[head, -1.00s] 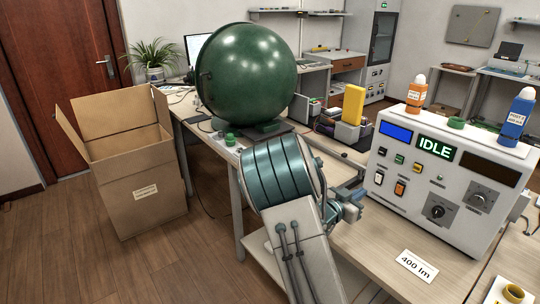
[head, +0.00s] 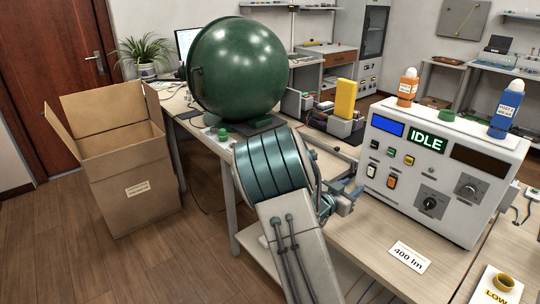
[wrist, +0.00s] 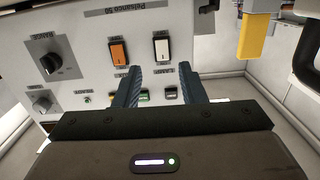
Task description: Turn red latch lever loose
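No red latch lever shows in either view. The large dark green sphere (head: 238,72) stands on the bench at the back, with a dark fitting on its left side. My gripper (head: 345,198) is mostly behind my arm in the head view, in front of the white instrument's left side and apart from the sphere. In the wrist view my gripper (wrist: 160,78) has its two blue ribbed fingers apart, with nothing between them. Beyond them is the instrument panel, upside down, with an orange switch (wrist: 118,50) and a white switch (wrist: 161,47).
The white instrument (head: 440,175) reads IDLE and carries an orange bottle (head: 407,87) and a blue bottle (head: 506,110). A yellow block (head: 346,98) stands in a grey holder behind my gripper. An open cardboard box (head: 130,185) is on the floor at left. Bare wood floor lies in front of it.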

